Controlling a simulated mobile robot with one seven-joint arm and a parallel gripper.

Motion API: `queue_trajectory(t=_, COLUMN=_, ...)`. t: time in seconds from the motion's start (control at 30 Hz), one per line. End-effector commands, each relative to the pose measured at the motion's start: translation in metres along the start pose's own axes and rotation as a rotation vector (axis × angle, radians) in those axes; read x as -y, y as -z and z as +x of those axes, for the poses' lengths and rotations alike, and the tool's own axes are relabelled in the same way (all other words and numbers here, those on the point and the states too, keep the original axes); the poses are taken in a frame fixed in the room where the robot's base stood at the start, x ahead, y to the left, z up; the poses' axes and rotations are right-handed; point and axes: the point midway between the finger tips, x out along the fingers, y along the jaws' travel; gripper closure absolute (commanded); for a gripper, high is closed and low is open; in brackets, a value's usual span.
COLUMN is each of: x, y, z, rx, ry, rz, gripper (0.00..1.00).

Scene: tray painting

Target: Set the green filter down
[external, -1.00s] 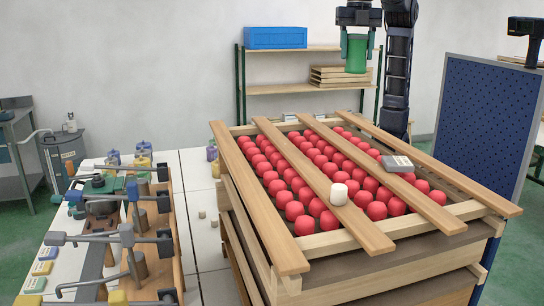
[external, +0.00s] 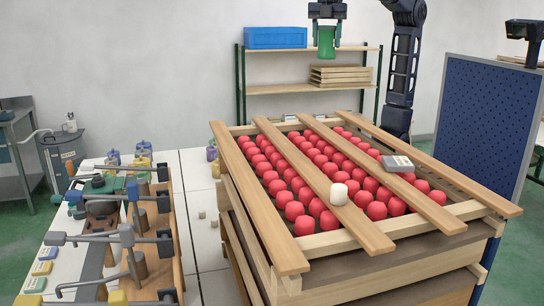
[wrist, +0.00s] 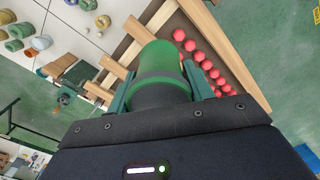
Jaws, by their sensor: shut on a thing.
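The green filter (external: 326,42) is a green cylinder held in the air above the far side of the wooden tray stack. My gripper (external: 326,28) is shut on it, with a finger on each side. In the wrist view the green filter (wrist: 160,62) has a dark grey band and sits between the two fingers of my gripper (wrist: 158,92). Its lower end is clear of any surface. The wooden tray (external: 352,238) below holds several rows of red pieces (external: 303,226).
Wooden slats (external: 237,196) lie across the tray. A white cylinder (external: 339,194) and a grey box (external: 397,163) rest on slats. A white table (external: 200,240) with clamps (external: 125,235) is at left. A blue perforated panel (external: 487,125) stands at right. A shelf (external: 270,89) is behind.

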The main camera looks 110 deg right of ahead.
Motion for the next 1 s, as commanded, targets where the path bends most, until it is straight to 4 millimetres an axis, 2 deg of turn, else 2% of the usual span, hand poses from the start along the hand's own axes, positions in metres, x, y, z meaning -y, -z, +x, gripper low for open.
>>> queue_trajectory(t=0.6, x=0.001, y=0.0, z=0.129, rx=0.002, ry=0.001, rz=-0.001, gripper=0.74)
queue_trajectory(t=0.73, x=0.001, y=0.0, z=0.146, rx=0.0, ry=0.0, rz=-0.001, gripper=0.74)
queue_trajectory(t=1.0, x=0.001, y=0.0, z=0.162, rx=0.0, ry=0.0, rz=-0.001, gripper=0.74)
